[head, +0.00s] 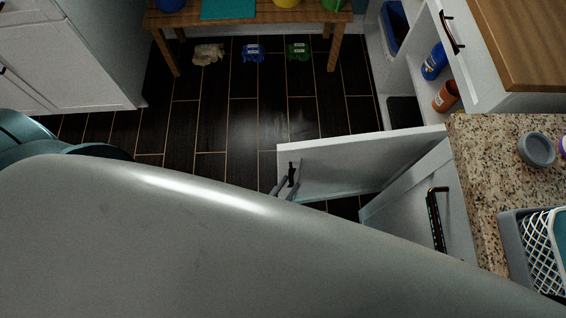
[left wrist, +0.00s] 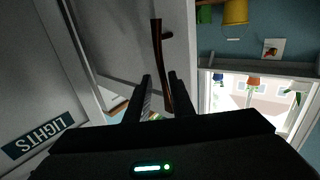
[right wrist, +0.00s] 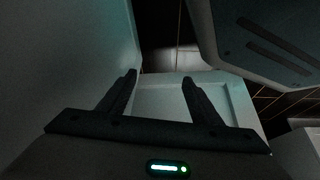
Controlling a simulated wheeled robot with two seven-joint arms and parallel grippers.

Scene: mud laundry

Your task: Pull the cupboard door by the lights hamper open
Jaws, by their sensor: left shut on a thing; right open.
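The cupboard door (head: 345,165) is a white panel standing swung out from the counter in the head view. Its dark bar handle (head: 291,174) is near the free edge. My left gripper (head: 284,188) is at that handle. In the left wrist view, the handle (left wrist: 157,50) runs down between the fingers (left wrist: 160,82), which are shut on it. A grey panel with a LIGHTS label (left wrist: 38,138) is at the left there. My right gripper (right wrist: 160,76) is open and empty, with a pale panel (right wrist: 180,95) beyond it; it is hidden in the head view.
A granite counter (head: 490,160) with a basket (head: 540,255) and a grey cup (head: 537,149) is at the right. A front with a black handle (head: 437,220) is below it. Bottles (head: 434,62) stand on open shelves. A wooden bench (head: 250,16) is at the back.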

